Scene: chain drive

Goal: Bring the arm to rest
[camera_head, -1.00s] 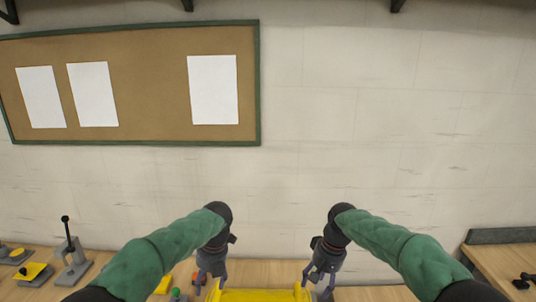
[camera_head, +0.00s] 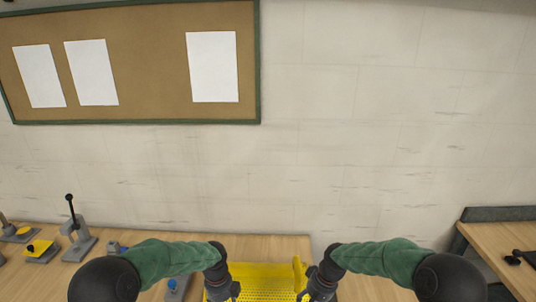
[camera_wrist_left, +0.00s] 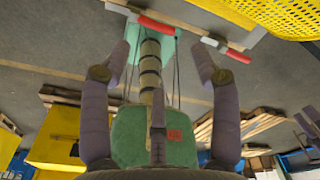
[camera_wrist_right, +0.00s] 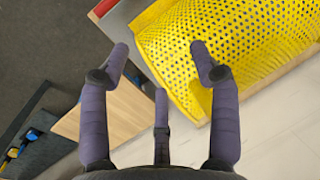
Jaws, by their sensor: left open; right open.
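In the head view both my arms reach in from the lower edge. My left gripper (camera_head: 225,291) is at the left side of a yellow perforated guard-like part (camera_head: 262,275). My right gripper (camera_head: 318,289) is at its right side. Their fingertips are hard to see there. In the left wrist view my left gripper (camera_wrist_left: 162,52) is open with nothing between its fingers. In the right wrist view my right gripper (camera_wrist_right: 158,52) is open and empty. The yellow part (camera_wrist_right: 235,50) shows behind its right finger; I cannot tell whether they touch.
A grey lever press (camera_head: 78,235) and a yellow-topped grey fixture (camera_head: 40,250) stand on the wooden bench (camera_head: 280,242) at left. A second wooden table (camera_head: 500,250) is at right. A cork board (camera_head: 150,70) hangs on the wall behind. The wall space above the arms is clear.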

